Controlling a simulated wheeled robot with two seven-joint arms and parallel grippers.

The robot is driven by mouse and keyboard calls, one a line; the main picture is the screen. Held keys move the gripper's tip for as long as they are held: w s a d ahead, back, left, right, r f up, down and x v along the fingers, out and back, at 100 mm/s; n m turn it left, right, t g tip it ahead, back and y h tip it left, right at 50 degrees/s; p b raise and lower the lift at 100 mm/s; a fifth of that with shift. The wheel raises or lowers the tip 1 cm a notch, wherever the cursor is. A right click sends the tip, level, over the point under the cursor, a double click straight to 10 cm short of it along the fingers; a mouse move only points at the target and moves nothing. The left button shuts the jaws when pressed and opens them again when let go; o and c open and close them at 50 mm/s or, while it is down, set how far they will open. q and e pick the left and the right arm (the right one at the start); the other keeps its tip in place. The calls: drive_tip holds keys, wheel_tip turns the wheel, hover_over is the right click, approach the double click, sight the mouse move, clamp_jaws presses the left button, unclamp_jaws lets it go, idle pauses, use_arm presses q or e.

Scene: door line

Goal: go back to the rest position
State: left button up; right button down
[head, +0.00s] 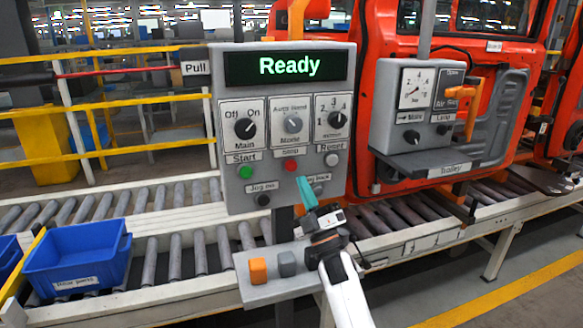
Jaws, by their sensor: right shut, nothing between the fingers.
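My right gripper (307,194) is in front of the lower part of the grey control panel (281,187). Its teal fingers are shut and empty, pointing up just below the red Stop button (291,166). I cannot tell whether the fingers touch the panel. The gripper partly covers the lower row of buttons. My right arm comes up from the bottom of the picture. The panel's display reads "Ready". My left gripper is not in view.
A shelf with an orange block (258,270) and a grey block (287,263) juts out below the panel. A blue bin (78,258) stands on the roller conveyor at left. A red door (364,150) and a gauge box (416,95) are at right. Open floor lies at bottom right.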

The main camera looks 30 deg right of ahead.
drive_tip(key=s+a+f+m+g+h, duration=0.1)
drive_tip(key=s+a+f+m+g, duration=0.2)
drive_tip(key=f, duration=0.4)
drive_tip(key=s+a+f+m+g+h, duration=0.1)
drive_tip(key=s+f+m+g, duration=0.15)
drive_tip(key=f+g, duration=0.35)
drive_tip(key=s+a+f+m+g, duration=0.2)
drive_tip(key=s+f+m+g, duration=0.1)
drive_tip(key=f, duration=0.5)
drive_tip(key=s+a+f+g+y, duration=0.1)
drive_tip(key=s+a+f+g, duration=0.25)
drive_tip(key=s, duration=0.45)
drive_tip(key=s+a+f+m+g+y, duration=0.1)
drive_tip(key=s+a+f+g, duration=0.25)
drive_tip(key=s, duration=0.55)
drive_tip(key=s+a+f+g+y, duration=0.1)
drive_tip(key=s+a+f+g, duration=0.3)
drive_tip(key=s, duration=0.4)
wheel_tip(320, 180, down, 26)
drive_tip(key=s+g, duration=0.2)
drive_tip(key=s+d+f+g, duration=0.1)
drive_tip(key=s+d+f, duration=0.2)
drive_tip(key=s+f, duration=1.1)
drive_tip(key=shift+s+f, duration=0.4)
drive_tip(key=shift+s, duration=0.3)
